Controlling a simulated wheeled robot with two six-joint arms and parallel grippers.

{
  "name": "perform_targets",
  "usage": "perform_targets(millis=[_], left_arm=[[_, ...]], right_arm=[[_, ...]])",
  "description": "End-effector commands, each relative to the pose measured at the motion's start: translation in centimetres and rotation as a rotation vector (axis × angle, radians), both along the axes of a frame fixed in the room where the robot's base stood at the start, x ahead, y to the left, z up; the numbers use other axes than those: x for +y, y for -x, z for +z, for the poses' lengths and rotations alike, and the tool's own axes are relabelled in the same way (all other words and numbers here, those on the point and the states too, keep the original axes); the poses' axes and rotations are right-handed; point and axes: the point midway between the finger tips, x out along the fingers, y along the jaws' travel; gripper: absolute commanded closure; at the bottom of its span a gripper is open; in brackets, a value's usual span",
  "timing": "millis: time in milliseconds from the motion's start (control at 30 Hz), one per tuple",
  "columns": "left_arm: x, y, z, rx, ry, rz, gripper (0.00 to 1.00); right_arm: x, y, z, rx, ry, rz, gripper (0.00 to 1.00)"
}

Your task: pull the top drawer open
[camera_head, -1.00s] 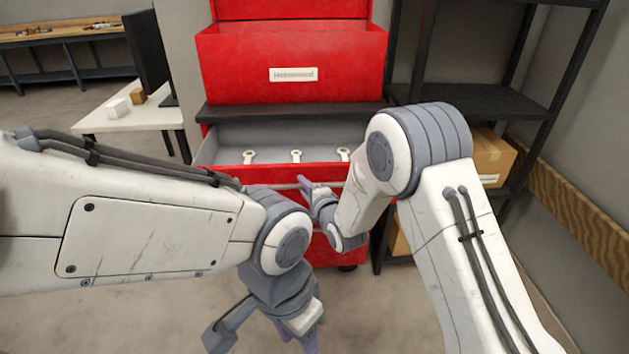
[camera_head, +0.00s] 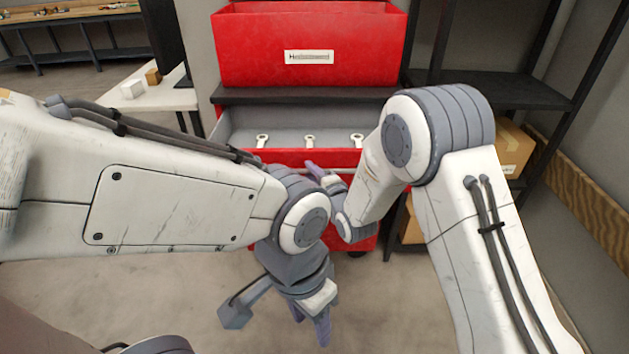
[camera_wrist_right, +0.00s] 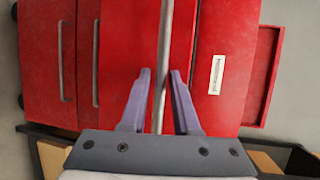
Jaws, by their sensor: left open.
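The top drawer (camera_head: 290,158) of the red cabinet stands pulled out in the head view, its grey inside showing with three pale wrenches (camera_head: 310,141) in it. Its metal bar handle (camera_wrist_right: 163,50) runs between the fingers of my right gripper (camera_wrist_right: 161,85) in the right wrist view. Those fingers are apart, with a small gap on each side of the bar. In the head view my right gripper (camera_head: 318,173) is at the drawer front, partly hidden by its wrist. My left gripper (camera_head: 278,318) is open and empty, low in front of the cabinet.
A red upper box (camera_head: 310,65) with a white label sits above the drawer on a black top (camera_head: 300,96). A black shelf (camera_head: 495,93) with cardboard boxes (camera_head: 512,148) stands at the right. A white table (camera_head: 165,99) is at the left.

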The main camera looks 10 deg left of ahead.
Motion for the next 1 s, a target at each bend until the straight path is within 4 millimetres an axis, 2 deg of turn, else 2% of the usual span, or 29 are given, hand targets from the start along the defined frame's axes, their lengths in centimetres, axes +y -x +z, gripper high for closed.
perform_targets(millis=[300,500,667,1000], left_arm=[[0.0,0.0,-0.9,0.000,0.000,0.000,0.50],[0.0,0.0,-1.2,0.000,0.000,0.000,0.50],[0.0,0.0,-1.3,0.000,0.000,0.000,0.50],[0.0,0.0,-1.2,0.000,0.000,0.000,0.50]], right_arm=[[-3.1,5.0,0.9,0.002,0.001,0.000,0.70],[-4.5,7.4,1.5,0.000,0.001,0.002,0.70],[-4.9,8.2,1.6,0.001,0.001,0.003,0.70],[-5.0,8.2,1.7,0.001,0.001,0.003,0.70]])
